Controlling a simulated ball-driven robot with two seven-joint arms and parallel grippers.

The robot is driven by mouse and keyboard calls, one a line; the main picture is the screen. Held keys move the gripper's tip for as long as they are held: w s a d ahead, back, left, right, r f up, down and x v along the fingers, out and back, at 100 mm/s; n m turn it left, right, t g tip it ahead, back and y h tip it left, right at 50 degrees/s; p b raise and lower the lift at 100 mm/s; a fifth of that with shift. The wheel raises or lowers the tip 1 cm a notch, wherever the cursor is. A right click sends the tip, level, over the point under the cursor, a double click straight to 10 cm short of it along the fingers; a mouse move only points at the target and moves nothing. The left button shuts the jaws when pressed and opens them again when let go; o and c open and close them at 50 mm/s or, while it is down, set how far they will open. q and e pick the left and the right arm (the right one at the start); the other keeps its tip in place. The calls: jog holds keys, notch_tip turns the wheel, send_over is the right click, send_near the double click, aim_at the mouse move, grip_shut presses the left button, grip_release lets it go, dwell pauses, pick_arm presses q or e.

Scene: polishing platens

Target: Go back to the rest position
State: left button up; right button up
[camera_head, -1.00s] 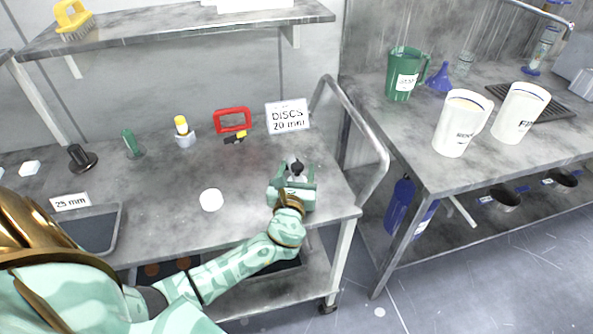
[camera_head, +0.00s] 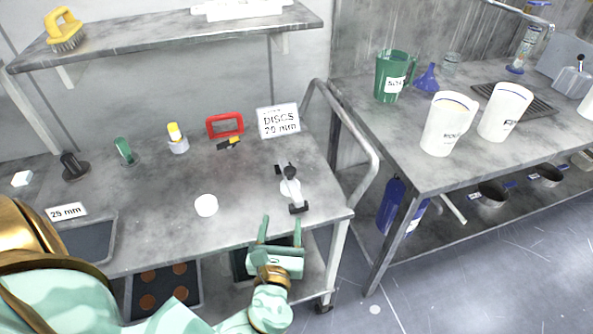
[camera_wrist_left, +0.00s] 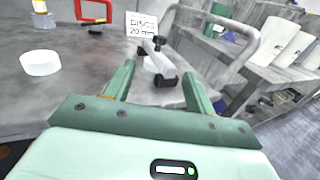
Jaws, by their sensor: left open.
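My left gripper (camera_head: 282,232) is open and empty in the head view. It is in front of the front edge of the grey cart top (camera_head: 240,180), near its right corner. A small white device with black ends (camera_head: 291,188) stands on the cart top beyond the fingertips, apart from them. In the left wrist view my left gripper's two green fingers (camera_wrist_left: 160,80) are spread, and the white device (camera_wrist_left: 158,62) shows past them. My right gripper is not in view.
A white round disc (camera_head: 206,205), a red frame (camera_head: 225,124) and a "DISCS 20 mm" sign (camera_head: 279,121) are on the cart. A metal handrail (camera_head: 360,140) bounds its right side. The right bench (camera_head: 450,170) holds white jugs (camera_head: 448,124) and a green jug (camera_head: 391,76).

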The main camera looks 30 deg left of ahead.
pick_arm(q)
jog(key=s+a+n+g+h, duration=0.4)
jog(key=s+n+g, duration=0.75)
jog(key=n, duration=1.15)
jog(key=s+d+f+g+h, duration=0.1)
jog(key=s+d+f, duration=0.15)
jog(key=f, duration=0.65)
jog(key=s+d+f+n+h, duration=0.1)
jog(key=s+f, duration=0.2)
jog(key=f, duration=0.7)
jog(key=s+d+f+g+h, duration=0.1)
jog(key=s+f, duration=0.2)
jog(key=f, duration=0.6)
jog(key=s+f+n+g, duration=0.1)
jog(key=s+f, duration=0.5)
jog(key=s, duration=0.3)
jog(key=s+f+n+g+h, duration=0.1)
jog(key=s+f, duration=0.6)
jog(key=s, duration=0.2)
jog(key=shift+s+a+n, duration=0.15)
jog(key=shift+s+n, duration=0.15)
jog(key=shift+n, duration=0.1)
